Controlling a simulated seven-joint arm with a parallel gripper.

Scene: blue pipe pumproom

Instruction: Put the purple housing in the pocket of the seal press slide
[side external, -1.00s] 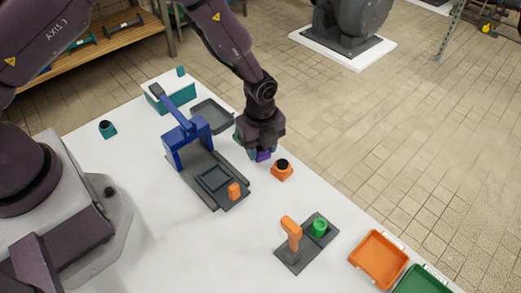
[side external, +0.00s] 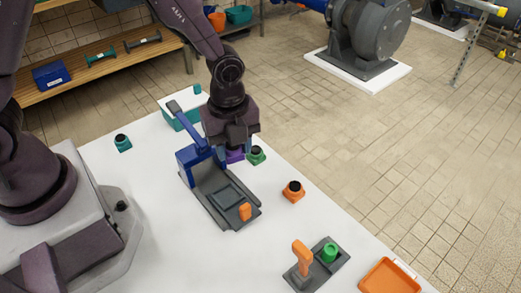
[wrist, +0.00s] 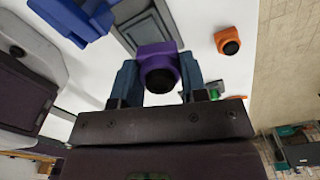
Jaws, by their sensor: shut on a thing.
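The purple housing (wrist: 158,57), with a dark round top, is held between the two fingers of my gripper (wrist: 159,82). In the side view the gripper (side external: 236,151) is beside the blue seal press (side external: 190,166), and the purple housing (side external: 236,157) shows just below the fingers. The grey press slide (side external: 219,208) extends in front of the blue frame, with a square pocket (side external: 230,194) that looks empty and an orange handle (side external: 245,212) at its end. In the wrist view the slide (wrist: 143,27) lies beyond the housing. The housing is apart from the pocket.
A green housing (side external: 257,155) stands close to the right of my gripper. An orange housing (side external: 293,191) stands farther right, a teal one (side external: 123,143) at the left. A grey fixture (side external: 318,271) with an orange lever and an orange tray (side external: 390,278) are at the front right.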

